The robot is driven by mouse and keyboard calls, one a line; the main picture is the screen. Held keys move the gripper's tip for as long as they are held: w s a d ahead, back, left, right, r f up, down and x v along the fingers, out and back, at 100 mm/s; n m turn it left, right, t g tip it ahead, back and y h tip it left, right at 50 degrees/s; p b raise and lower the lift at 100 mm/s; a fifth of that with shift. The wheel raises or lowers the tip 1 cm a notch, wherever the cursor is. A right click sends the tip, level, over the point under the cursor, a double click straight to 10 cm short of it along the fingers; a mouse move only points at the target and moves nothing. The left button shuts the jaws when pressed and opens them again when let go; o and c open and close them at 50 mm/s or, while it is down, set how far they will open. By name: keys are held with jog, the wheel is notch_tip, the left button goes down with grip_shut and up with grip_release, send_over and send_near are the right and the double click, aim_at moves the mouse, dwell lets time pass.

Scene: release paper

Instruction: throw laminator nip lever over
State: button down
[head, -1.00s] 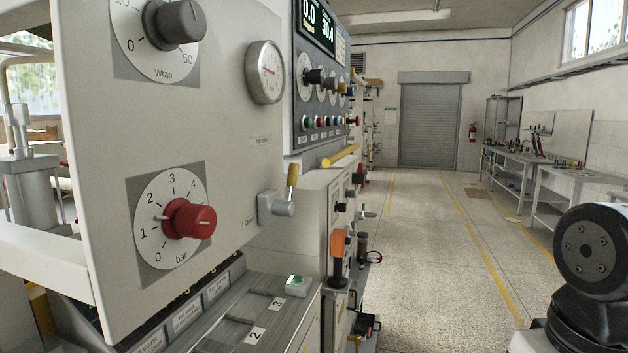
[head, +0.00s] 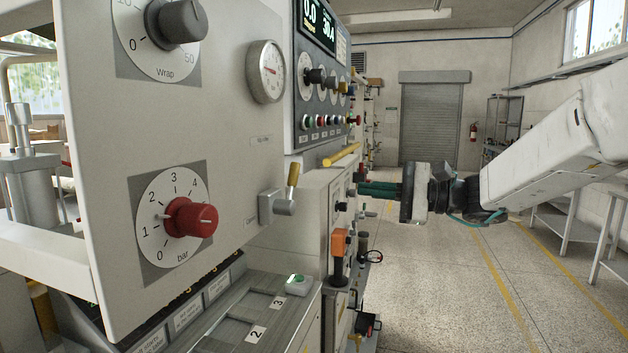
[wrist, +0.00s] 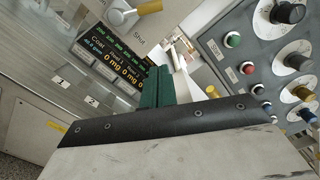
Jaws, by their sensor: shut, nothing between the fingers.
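My gripper (head: 378,189) has its green fingers together and empty. It points left toward the side of the machine, apart from the nearer controls. In the wrist view its fingertips (wrist: 153,86) are close together in the middle. No lever in view is readably labelled as the nip lever. A small lever with a yellow grip (head: 292,175) stands upright on the near cabinet. A long yellow handle (head: 341,155) sticks out beyond it. An orange-topped lever (head: 339,243) stands lower on the machine's side. I cannot tell which of these is the nip lever.
A red knob (head: 191,219) and a grey knob (head: 177,22) are on the near panel. A panel of buttons and knobs (head: 322,95) lies behind. The aisle floor (head: 440,300) is clear.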

jog(key=a+r, duration=0.2)
jog(key=a, duration=0.9)
jog(key=shift+a, duration=0.25)
jog(key=shift+d+r, duration=0.15)
